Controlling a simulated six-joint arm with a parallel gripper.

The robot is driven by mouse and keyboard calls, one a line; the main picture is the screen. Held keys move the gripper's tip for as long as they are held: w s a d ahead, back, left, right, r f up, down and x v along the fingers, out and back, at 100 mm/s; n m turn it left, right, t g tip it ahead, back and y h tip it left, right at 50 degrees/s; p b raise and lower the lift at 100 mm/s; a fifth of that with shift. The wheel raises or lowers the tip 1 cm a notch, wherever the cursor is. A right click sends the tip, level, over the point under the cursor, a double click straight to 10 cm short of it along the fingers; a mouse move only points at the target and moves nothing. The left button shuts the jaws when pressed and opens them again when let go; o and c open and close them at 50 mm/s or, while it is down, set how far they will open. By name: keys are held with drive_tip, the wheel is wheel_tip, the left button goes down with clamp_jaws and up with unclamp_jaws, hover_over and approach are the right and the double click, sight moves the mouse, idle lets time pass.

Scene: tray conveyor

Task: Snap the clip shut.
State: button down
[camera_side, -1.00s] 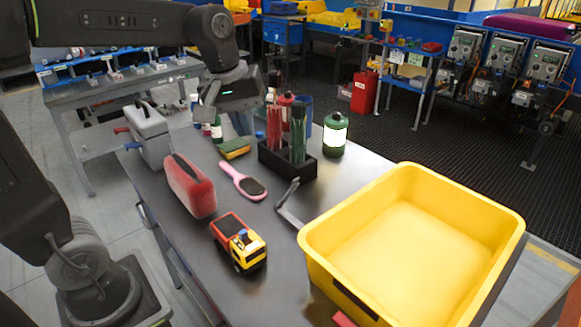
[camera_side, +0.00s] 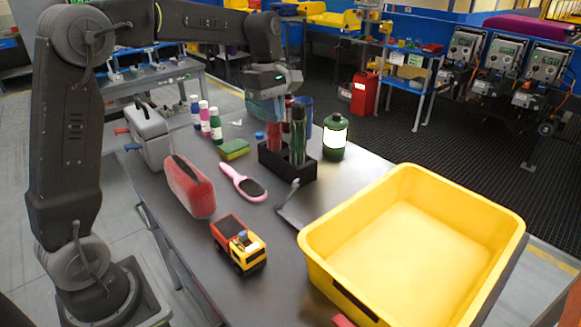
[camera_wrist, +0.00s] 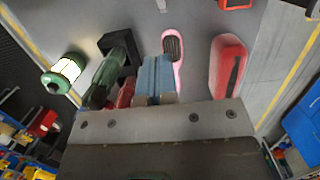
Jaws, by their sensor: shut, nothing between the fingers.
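The clip (camera_side: 287,207) is a thin dark grey piece on the table, left of the yellow bin. One arm of it stands up at an angle, so it looks open. A small grey tip at the top edge of the wrist view may be part of the clip (camera_wrist: 162,6). My gripper (camera_side: 268,118) is beyond the clip, raised above the far side of the table by the black holder. In the wrist view my gripper's blue-grey fingers (camera_wrist: 156,62) are together with nothing between them. The hairbrush lies below them.
The black holder (camera_side: 272,163) carries tall green and red items. A green canister (camera_side: 334,138) stands right of it. The yellow bin (camera_side: 403,172) fills the right side. The pink hairbrush (camera_side: 228,171), toy truck (camera_side: 238,243), red case (camera_side: 188,187), sponge (camera_side: 235,149) and grey toolbox (camera_side: 152,143) stand left.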

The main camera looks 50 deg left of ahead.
approach(293, 183)
drive_tip(key=a+f, duration=0.4)
drive_tip(key=shift+w+d+f, duration=0.2)
drive_tip(key=shift+d+f, duration=0.25)
drive_tip(key=shift+d, duration=0.15)
drive_tip(key=shift+w+d+f, duration=0.15)
drive_tip(key=shift+d+f, duration=0.35)
drive_tip(key=shift+d, duration=0.1)
drive_tip(key=shift+d+f, duration=0.45)
drive_tip(key=shift+d, duration=0.3)
